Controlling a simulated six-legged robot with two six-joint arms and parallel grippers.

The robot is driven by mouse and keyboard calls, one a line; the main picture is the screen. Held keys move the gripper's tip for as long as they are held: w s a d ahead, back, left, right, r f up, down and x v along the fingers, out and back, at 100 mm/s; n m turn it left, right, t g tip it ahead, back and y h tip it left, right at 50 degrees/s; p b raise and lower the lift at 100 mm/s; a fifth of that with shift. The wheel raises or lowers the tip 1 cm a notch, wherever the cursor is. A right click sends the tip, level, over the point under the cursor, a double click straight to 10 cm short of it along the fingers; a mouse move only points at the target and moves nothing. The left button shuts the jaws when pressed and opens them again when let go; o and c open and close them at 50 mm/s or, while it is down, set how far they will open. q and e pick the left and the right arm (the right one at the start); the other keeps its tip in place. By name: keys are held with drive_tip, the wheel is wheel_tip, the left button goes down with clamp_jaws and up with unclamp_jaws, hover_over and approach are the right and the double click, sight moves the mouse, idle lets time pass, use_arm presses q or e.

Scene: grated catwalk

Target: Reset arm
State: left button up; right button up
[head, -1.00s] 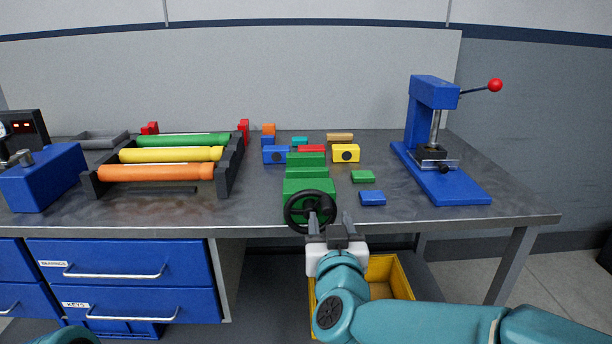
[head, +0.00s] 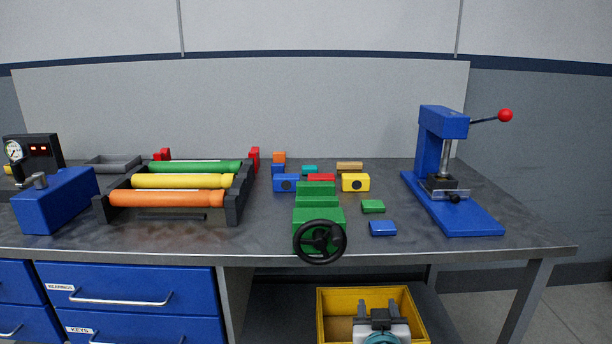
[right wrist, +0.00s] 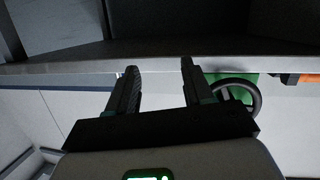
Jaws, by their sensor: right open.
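My right gripper (head: 382,312) shows at the bottom of the head view, below the bench edge and in front of the yellow bin. In the right wrist view its two dark fingers (right wrist: 160,68) are apart with nothing between them. The black handwheel (head: 320,241) on the front of the green stepped block (head: 318,214) is above and to the left of the gripper, clear of it. The handwheel also shows in the right wrist view (right wrist: 256,98), to the right of the fingers. My left gripper is out of view.
The metal bench (head: 270,230) has its front edge above my right gripper. The yellow bin (head: 415,318) is under it. A blue press (head: 440,165) stands at right, a rack of coloured rollers (head: 239,190) at left. Small blocks lie mid-bench. Blue drawers (head: 130,283) are lower left.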

drive_tip(key=s+d+f+g, duration=0.2)
drive_tip(key=f, duration=0.6)
drive_tip(key=s+d+f+g, duration=0.1)
drive_tip(key=d+f, duration=0.1)
drive_tip(key=f, duration=0.5)
drive_tip(key=s+a+f+g+y, duration=0.2)
drive_tip(key=s+f+g+y, duration=0.35)
drive_tip(key=s+f, duration=1.2)
drive_tip(key=s+a+f+g, duration=0.35)
drive_tip(key=s+g, duration=0.25)
drive_tip(key=s, duration=0.3)
wheel_tip(320, 180, up, 19)
drive_tip(key=a+m+p, duration=0.1)
drive_tip(key=p, duration=1.7)
drive_tip(key=shift+m+y, duration=0.3)
drive_tip(key=shift+y, duration=0.15)
